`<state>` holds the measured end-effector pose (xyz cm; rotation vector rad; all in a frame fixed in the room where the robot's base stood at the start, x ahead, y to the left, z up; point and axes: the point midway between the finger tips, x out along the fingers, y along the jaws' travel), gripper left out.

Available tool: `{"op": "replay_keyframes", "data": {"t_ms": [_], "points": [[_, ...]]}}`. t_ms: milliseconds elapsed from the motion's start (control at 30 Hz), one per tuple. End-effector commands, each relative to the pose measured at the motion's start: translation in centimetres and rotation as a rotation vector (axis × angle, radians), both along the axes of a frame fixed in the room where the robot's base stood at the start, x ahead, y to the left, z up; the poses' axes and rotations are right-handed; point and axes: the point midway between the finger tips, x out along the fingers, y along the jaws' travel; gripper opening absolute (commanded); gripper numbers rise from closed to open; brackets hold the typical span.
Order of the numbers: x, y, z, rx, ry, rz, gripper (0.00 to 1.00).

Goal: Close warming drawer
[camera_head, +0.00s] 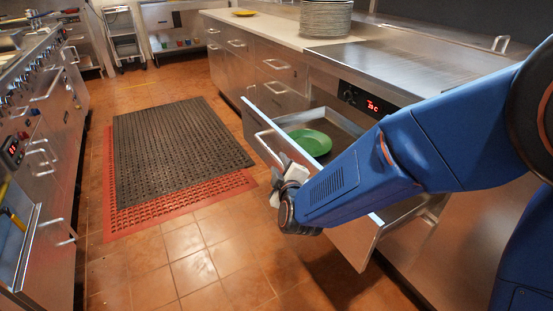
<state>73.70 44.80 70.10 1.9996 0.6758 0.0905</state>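The warming drawer (375,246) is pulled open from the counter on the right, below a panel with a red lit display (372,106). A green plate (311,142) lies inside it. The drawer's bar handle (266,146) runs along its front, and its right part is hidden behind my blue arm. My gripper (277,180) is at the outer side of the drawer front, close to the handle. I cannot tell whether it touches the handle, or whether its fingers are open or shut, because they are small and partly hidden.
A stack of plates (325,18) and a yellow plate (244,12) stand on the counter. A black mat (177,147) lies over a red mat (125,222) on the tiled floor. Steel cooking units line the left side. The aisle between is clear.

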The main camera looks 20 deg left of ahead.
Motion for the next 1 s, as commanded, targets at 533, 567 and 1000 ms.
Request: {"op": "replay_keyframes", "data": {"t_ms": [533,567,1000], "points": [[4.7,2.8,-1.2,0.001,0.0,0.0,0.33],[4.7,2.8,-1.2,0.0,0.0,0.0,0.33],[4.6,2.8,-1.2,0.0,0.001,0.001,0.0]]}}
